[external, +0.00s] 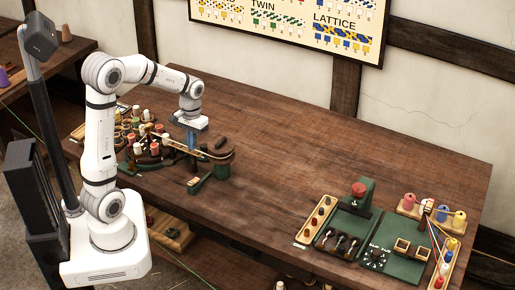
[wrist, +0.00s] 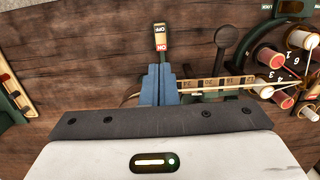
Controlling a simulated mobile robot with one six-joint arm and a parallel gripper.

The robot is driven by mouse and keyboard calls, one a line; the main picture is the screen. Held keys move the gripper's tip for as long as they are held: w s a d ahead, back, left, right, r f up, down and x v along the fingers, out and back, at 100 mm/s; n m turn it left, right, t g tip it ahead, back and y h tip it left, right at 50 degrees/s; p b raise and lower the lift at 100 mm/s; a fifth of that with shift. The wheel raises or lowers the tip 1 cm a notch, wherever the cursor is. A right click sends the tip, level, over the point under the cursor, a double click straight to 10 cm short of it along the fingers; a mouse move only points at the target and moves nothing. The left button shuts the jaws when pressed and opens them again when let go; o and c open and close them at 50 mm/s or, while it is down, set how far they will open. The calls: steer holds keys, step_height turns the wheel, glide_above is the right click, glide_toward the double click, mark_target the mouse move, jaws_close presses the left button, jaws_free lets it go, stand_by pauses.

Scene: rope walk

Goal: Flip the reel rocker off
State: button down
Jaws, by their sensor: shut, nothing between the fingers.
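The reel rocker (wrist: 160,42) shows in the wrist view just beyond my fingertips, a small upright switch with a pale OFF end at the top and a red ON end at the bottom, nearest my fingers. Which end is pressed in, I cannot tell. My gripper (wrist: 158,70) is shut, its two blue fingers together and empty. The fingertips look close to the ON end; I cannot tell whether they touch it. In the external view my gripper (external: 191,143) points down over the left part of the bench, beside the reel machine (external: 217,152).
A numbered wheel with spools (wrist: 285,62) and a dark lever (wrist: 229,40) lie right of the rocker in the wrist view. A pale strip (wrist: 215,84) runs behind the fingers. Green stations with spools (external: 380,262) stand at the bench's right. The bench middle is clear.

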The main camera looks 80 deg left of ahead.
mark_target(193, 182)
steer(key=shift+w+a+g+h+b, duration=0.55)
steer(key=shift+w+b, duration=0.15)
steer(key=shift+b, duration=0.2)
steer(key=x, duration=1.4)
steer(key=shift+p, duration=0.3)
steer(key=shift+f, duration=0.1)
